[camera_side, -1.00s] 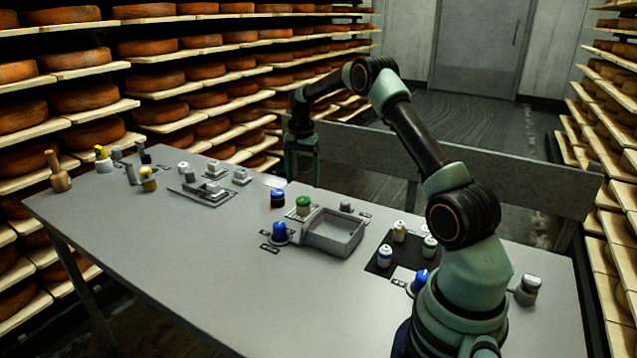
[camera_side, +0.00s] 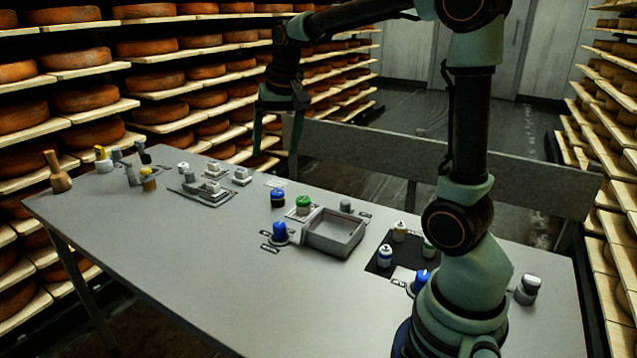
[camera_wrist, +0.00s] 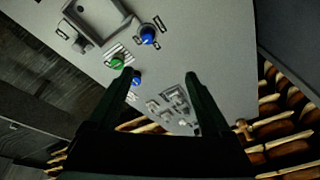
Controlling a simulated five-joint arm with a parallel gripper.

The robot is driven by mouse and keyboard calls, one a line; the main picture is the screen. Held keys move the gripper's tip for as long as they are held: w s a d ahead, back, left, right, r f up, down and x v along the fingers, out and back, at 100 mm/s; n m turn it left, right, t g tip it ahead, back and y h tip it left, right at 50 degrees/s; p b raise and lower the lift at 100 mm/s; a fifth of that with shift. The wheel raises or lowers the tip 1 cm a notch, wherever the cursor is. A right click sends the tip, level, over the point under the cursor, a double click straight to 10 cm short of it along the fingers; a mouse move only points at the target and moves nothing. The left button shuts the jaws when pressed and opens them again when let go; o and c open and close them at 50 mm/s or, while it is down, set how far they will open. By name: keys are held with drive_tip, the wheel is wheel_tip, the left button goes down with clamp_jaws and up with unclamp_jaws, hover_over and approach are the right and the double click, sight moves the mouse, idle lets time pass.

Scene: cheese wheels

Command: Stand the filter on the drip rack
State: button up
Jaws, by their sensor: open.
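I cannot tell for certain which piece is the filter or which is the drip rack. A green-topped piece (camera_side: 303,204) stands by a pale striped patch; it also shows in the wrist view (camera_wrist: 117,63), with the stripes (camera_wrist: 119,51) beside it. A blue-topped dark piece (camera_side: 278,198) stands to its left, near another small pale patch (camera_side: 275,183) at the table's back edge. Another blue-topped piece (camera_side: 280,231) sits in front, on a grey base. My gripper (camera_side: 275,166) is open and empty, pointing down, above the table's back edge. Its fingers (camera_wrist: 160,74) frame the lower part of the wrist view.
A grey open tray (camera_side: 336,232) is right of the green-topped piece. A black mat (camera_side: 380,262) holds several small bottles. Grey blocks on a plate (camera_side: 208,190) and several small tools stand at left. A low rail (camera_side: 400,160) runs behind the table. The front middle is clear.

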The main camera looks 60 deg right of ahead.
drive_tip(key=s+a+f+n+t, duration=0.1)
drive_tip(key=s+a+n+t, duration=0.2)
drive_tip(key=s+a+n, duration=0.4)
drive_tip(key=shift+s+a+f+n+y, duration=0.3)
drive_tip(key=shift+s+a+y, duration=0.1)
drive_tip(key=shift+s+a, duration=2)
drive_tip(key=shift+s+d+r, duration=0.1)
drive_tip(key=shift+s+d, duration=0.1)
drive_tip(key=shift+d, duration=0.05)
